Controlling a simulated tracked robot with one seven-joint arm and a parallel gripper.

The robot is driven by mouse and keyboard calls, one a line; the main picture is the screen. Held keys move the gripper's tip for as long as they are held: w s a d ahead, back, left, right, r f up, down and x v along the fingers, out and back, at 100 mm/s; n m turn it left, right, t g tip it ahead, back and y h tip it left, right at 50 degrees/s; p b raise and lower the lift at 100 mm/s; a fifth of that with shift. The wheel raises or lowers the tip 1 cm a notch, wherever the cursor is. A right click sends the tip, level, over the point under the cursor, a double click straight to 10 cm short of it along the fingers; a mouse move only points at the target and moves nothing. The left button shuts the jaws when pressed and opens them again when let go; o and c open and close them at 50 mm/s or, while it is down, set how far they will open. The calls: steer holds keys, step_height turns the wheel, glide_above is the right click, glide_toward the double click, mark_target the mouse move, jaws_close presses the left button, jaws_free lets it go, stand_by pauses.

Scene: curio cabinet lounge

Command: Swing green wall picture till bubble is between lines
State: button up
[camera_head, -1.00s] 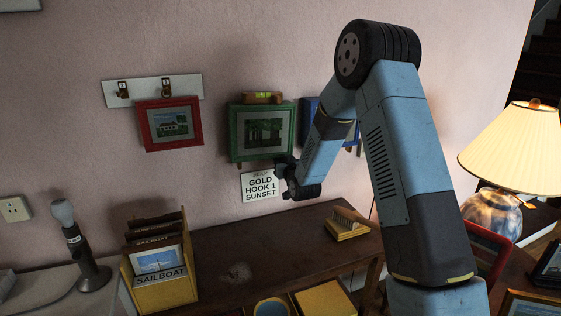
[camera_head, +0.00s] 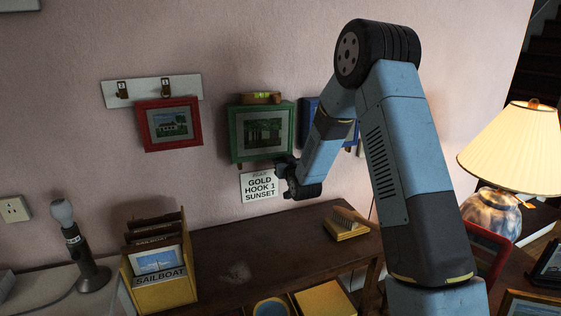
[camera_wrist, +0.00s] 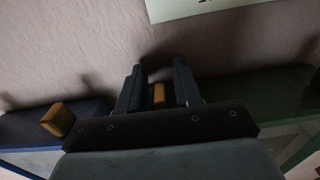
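The green wall picture (camera_head: 234,134) hangs on the pink wall, looking close to level. A yellow spirit level (camera_head: 262,98) sits along its top edge; its bubble and lines are too small to read. My gripper (camera_head: 281,167) is just below the picture's lower right corner. In the wrist view, the green frame (camera_wrist: 272,95) is on the right. My gripper (camera_wrist: 158,78) is open there, with a finger on each side of a small yellow tab (camera_wrist: 158,96). Narrow gaps seem to show beside the tab. Its join to the frame is hidden.
A blue picture (camera_head: 308,118) hangs close on the right, partly behind my arm; its frame (camera_wrist: 35,125) and yellow tab (camera_wrist: 57,120) show in the wrist view. A red picture (camera_head: 146,128) hangs left. A sign (camera_head: 259,186) is below.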

steer(key=shift+o, duration=0.4)
steer(key=v, duration=1.3)
steer(key=shift+s, duration=0.35)
steer(key=shift+d, duration=0.1)
